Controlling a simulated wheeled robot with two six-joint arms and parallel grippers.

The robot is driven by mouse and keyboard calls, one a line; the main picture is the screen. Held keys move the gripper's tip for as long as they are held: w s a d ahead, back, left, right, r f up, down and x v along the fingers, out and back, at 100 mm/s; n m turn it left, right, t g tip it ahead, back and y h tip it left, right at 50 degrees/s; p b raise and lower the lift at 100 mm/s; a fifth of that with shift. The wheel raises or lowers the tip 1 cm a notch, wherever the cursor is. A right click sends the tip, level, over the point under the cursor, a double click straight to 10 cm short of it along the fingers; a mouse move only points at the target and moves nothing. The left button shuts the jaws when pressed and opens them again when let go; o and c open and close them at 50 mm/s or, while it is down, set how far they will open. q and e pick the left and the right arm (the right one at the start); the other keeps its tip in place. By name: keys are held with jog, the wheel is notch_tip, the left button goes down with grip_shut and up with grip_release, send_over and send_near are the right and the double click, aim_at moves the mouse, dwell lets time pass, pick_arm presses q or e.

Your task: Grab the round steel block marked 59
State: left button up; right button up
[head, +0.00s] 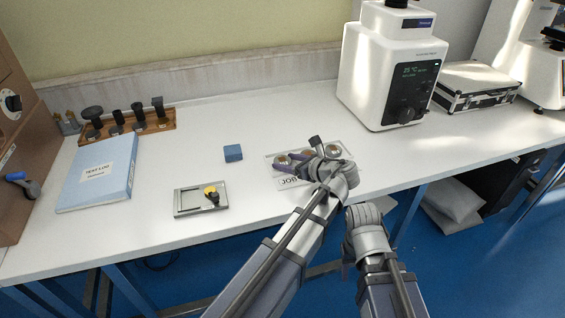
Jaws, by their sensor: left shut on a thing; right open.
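A pale tray (270,171) with a label reading JOB lies on the bench right of centre and carries small round metal blocks. One round steel block (282,160) shows at its left and another (334,150) at its right. My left gripper (306,156) is over the tray, shut on what seems to be a round block between them. The fingers mostly hide that block. The number 59 is too small to read on any block. My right gripper (364,214) is open and empty, low in front of the bench edge; its fingertips are hard to make out.
A blue folder (97,180) and a wooden rack (128,132) lie further left. A white tester (375,75) stands behind right, beside a silver case (474,88).

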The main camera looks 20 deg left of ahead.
pick_arm(q)
grip_shut()
notch_tip(320, 180, up, 10)
jog(key=p, duration=1)
